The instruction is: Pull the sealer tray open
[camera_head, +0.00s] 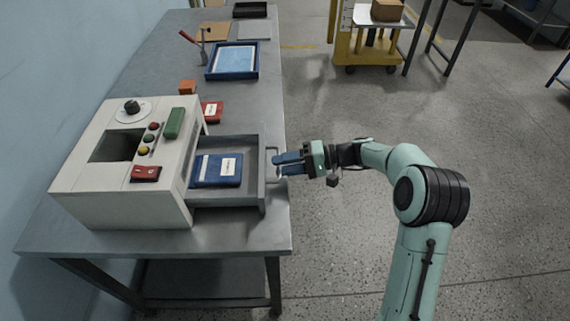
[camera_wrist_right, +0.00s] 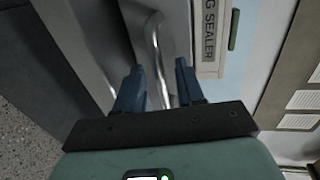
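The sealer (camera_head: 85,200) is a pale box with buttons at the left of the bench. Its grey tray (camera_head: 228,199) sticks out to the right, well out of the housing, with a blue packet (camera_head: 217,170) lying in it. The tray's metal handle (camera_head: 272,166) is on its right end and also shows in the wrist view (camera_wrist_right: 154,45). My right gripper (camera_head: 278,163) is at the handle. In the wrist view its blue fingers (camera_wrist_right: 158,80) stand apart, one on each side of the handle bar, with visible gaps. My left gripper is not in view.
A red packet (camera_head: 211,111), an orange block (camera_head: 187,87) and a blue tray (camera_head: 232,61) are farther back on the steel bench (camera_head: 140,75). A yellow cart (camera_head: 368,45) stands at the back. The floor right of the bench is clear around my right arm.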

